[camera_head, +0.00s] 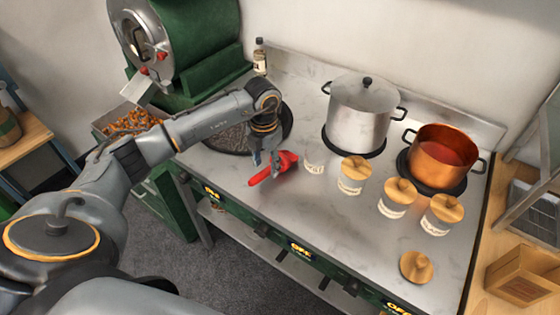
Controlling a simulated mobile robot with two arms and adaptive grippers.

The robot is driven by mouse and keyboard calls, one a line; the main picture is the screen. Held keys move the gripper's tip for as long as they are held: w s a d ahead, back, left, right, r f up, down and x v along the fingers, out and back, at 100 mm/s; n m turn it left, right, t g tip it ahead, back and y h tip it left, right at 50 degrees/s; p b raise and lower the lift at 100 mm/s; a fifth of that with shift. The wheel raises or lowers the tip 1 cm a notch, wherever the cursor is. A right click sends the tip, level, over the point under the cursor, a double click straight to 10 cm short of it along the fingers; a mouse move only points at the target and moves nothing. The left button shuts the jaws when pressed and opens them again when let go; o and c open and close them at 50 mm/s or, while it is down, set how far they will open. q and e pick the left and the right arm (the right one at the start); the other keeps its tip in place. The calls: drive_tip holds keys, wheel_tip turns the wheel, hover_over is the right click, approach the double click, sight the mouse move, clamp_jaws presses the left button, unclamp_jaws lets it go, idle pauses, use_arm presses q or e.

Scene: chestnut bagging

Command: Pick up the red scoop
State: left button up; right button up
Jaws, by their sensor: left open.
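The red scoop (287,161) lies on the grey worktop, left of a clear jar (314,160). My left gripper (265,171) is open, pointing down over the scoop near its handle end. The fingers overlap the scoop in this view and hide part of it. I cannot tell whether they touch it. My right gripper is not in view.
Several jars with wooden lids (354,174) stand right of the scoop. A steel pot (362,112) and a copper pot (441,156) stand behind. A loose wooden lid (416,267) lies near the front. A dark bottle (260,57) stands at the back.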

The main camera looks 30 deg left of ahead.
sight(266, 170)
use_arm(q)
wheel_tip(266, 170, down, 3)
drive_tip(key=shift+a+f+p, duration=0.1)
drive_tip(key=shift+p, duration=0.2)
drive_tip(key=shift+c, duration=0.4)
clamp_jaws()
